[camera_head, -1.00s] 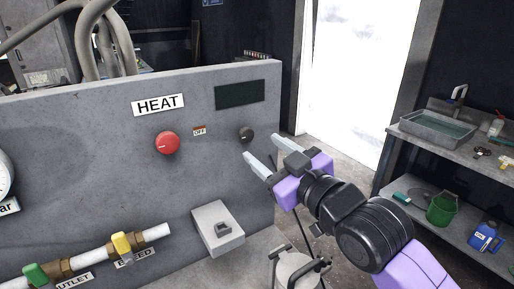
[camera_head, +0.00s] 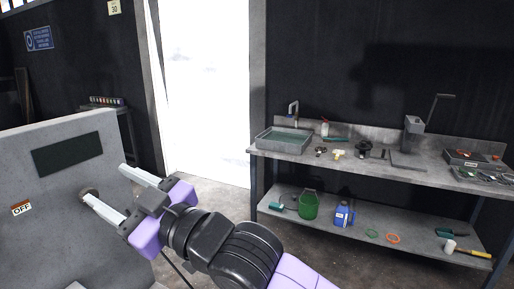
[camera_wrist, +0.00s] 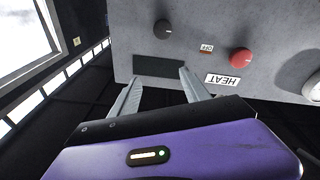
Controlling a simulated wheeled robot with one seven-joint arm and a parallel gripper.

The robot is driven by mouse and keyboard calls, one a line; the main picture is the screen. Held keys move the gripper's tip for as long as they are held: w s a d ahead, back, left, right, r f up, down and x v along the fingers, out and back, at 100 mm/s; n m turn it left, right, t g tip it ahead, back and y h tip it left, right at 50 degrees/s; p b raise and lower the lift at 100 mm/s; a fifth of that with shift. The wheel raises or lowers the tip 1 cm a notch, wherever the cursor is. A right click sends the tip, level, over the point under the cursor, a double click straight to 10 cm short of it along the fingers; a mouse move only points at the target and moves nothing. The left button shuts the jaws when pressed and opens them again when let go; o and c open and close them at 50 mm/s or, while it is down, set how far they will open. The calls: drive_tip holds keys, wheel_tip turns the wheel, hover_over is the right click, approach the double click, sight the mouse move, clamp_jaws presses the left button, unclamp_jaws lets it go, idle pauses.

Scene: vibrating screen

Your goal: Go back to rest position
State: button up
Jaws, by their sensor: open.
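My gripper (camera_head: 112,191) is open and empty in the head view, at the lower left, in front of the grey control panel (camera_head: 75,215). In the wrist view, my open gripper (camera_wrist: 157,80) points toward the panel, which appears upside down. The fingers appear apart from the knobs. The dark display (camera_wrist: 158,66) lies behind the fingertips in that view.
A workbench (camera_head: 390,172) stands at the right with a sink tray (camera_head: 284,139) and tools. A bright doorway (camera_head: 205,90) is at the back. Floor shows between panel and bench.

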drive_tip(key=s+d+r+m+t, duration=0.2)
drive_tip(key=d+r+m+t, duration=0.1)
drive_tip(key=d+m+t, duration=0.75)
drive_tip(key=s+d+f+m+t+h, duration=0.2)
drive_tip(key=d+f+m+h, duration=0.2)
drive_tip(key=d+f+h, duration=0.3)
drive_tip(key=s+d+f+m+t+h, duration=0.25)
drive_tip(key=d+f+m+h, duration=0.2)
drive_tip(key=d, duration=0.55)
drive_tip(key=s+d+f+g+h, duration=0.2)
drive_tip(key=s+d+f, duration=0.3)
drive_tip(key=s, duration=0.5)
drive_tip(key=s+d+f+n+g+h, duration=0.1)
drive_tip(key=s+d+f+g+h, duration=0.1)
drive_tip(key=s+d+f, duration=0.4)
drive_tip(key=s+d+f+g+h, duration=0.2)
drive_tip(key=s+d+f+g, duration=0.2)
drive_tip(key=s+f, duration=0.6)
drive_tip(key=s+d, duration=0.2)
drive_tip(key=s, duration=0.1)
drive_tip(key=shift+s+d+f+h, duration=0.15)
drive_tip(key=shift+s+f+h, duration=0.15)
drive_tip(key=shift+f+h, duration=0.1)
